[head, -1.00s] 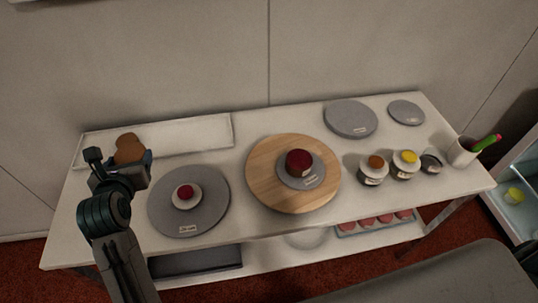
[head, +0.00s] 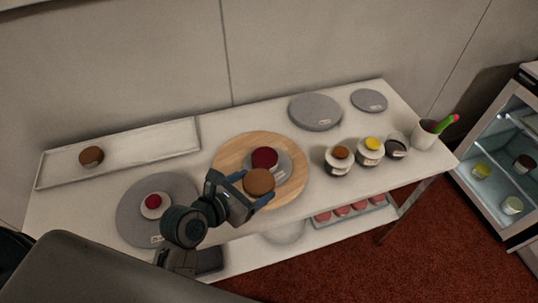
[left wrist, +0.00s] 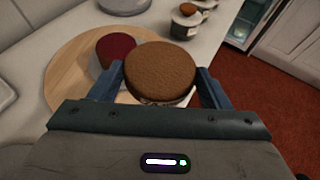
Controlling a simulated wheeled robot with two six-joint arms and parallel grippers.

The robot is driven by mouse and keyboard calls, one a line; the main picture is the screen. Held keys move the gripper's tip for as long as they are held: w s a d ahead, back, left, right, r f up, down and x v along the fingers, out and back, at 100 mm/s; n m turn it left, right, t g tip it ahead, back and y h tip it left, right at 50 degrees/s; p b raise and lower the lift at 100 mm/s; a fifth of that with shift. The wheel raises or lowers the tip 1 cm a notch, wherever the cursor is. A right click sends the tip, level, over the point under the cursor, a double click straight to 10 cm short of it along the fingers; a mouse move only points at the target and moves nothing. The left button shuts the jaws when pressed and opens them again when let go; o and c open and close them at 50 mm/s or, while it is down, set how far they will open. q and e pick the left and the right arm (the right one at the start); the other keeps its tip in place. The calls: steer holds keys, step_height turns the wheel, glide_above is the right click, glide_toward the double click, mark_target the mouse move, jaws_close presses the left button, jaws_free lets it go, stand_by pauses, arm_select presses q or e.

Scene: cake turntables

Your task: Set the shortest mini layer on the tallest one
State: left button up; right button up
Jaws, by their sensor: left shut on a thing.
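My left gripper (head: 245,188) is shut on a round brown layer (head: 258,182), held over the front right part of the wooden board (head: 233,151). In the left wrist view the held brown layer (left wrist: 160,72) sits between both fingers. A dark red layer (head: 265,158) stands on a grey disc on the board, just behind the held layer; it also shows in the left wrist view (left wrist: 113,46). A small red layer (head: 153,201) sits on a white piece on the left grey turntable (head: 130,220). Another brown layer (head: 91,156) is on the white tray (head: 140,152). My right gripper is out of view.
Small jars with brown (head: 340,153) and yellow (head: 374,144) tops stand right of the board, beside a dark-topped jar (head: 397,146). Grey discs (head: 315,111) lie behind. A white cup (head: 424,136) stands at the right end. A glass-front fridge (head: 505,160) is farther right.

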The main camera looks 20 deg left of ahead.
arm_select(q)
steer(key=shift+s+d+f+m, duration=0.1)
steer(key=shift+s+d+m, duration=0.2)
steer(key=shift+s, duration=0.45)
steer(key=shift+h, duration=0.4)
steer(key=p, duration=0.4)
glide_above(259, 160)
steer(key=shift+f, duration=0.75)
step_height(259, 160, down, 4)
steer(key=shift+r, duration=0.25)
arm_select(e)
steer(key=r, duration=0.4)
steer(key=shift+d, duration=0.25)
arm_select(q)
steer(key=shift+f, duration=0.15)
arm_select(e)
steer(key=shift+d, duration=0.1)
arm_select(q)
steer(key=o, duration=0.7)
steer(key=shift+o, duration=1.3)
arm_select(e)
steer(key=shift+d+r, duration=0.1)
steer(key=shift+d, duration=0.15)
